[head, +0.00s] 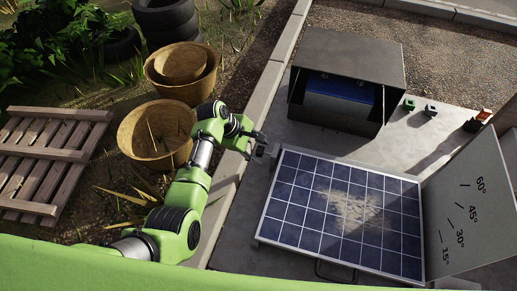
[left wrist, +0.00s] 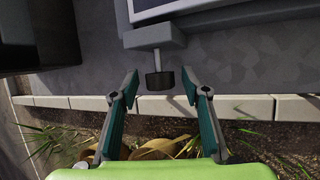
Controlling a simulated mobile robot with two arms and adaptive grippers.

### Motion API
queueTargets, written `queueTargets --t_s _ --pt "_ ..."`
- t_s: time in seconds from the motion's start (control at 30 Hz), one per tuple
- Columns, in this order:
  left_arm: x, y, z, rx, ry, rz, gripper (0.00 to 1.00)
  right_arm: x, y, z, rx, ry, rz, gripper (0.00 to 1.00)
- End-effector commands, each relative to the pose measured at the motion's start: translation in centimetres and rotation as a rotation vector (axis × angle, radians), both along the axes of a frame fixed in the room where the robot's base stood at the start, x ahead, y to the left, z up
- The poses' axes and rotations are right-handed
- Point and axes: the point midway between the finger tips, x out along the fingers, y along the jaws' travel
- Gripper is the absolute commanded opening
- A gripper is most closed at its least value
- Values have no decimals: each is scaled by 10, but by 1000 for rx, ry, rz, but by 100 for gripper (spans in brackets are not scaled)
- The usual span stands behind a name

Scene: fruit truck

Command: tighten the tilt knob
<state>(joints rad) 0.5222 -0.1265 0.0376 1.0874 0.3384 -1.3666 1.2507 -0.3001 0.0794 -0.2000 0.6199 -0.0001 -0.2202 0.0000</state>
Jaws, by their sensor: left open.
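The tilt knob (left wrist: 160,80) is a short black cylinder on a thin shaft from a grey bracket (left wrist: 154,38) at the solar panel's edge in the left wrist view. My left gripper (left wrist: 160,76) is open, with one finger on each side of the knob and a visible gap on both sides. In the head view the left gripper (head: 262,148) is at the left edge of the solar panel (head: 300,204), where the knob is too hidden to make out. The angle board (head: 466,212), marked 15°, 30°, 45° and 60°, stands at the panel's right. My right gripper is not in view.
A dark open-fronted box (head: 347,55) with a blue object inside stands behind the panel. Small green, grey and red blocks (head: 409,104) lie right of it. Woven baskets (head: 156,150), tyres (head: 165,22) and a wooden pallet (head: 54,150) are at left, beyond the kerb.

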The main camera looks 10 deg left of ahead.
Motion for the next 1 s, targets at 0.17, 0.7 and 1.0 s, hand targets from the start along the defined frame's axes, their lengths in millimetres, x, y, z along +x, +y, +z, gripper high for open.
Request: queueTargets --t_s 0.17,0.7,1.0 --pt "0 0 0 0 0 0 37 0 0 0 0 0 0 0" --pt "-3 0 1 -11 -50 -1 4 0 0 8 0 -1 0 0" --pt "-7 0 -3 -51 -244 0 4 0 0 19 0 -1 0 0"
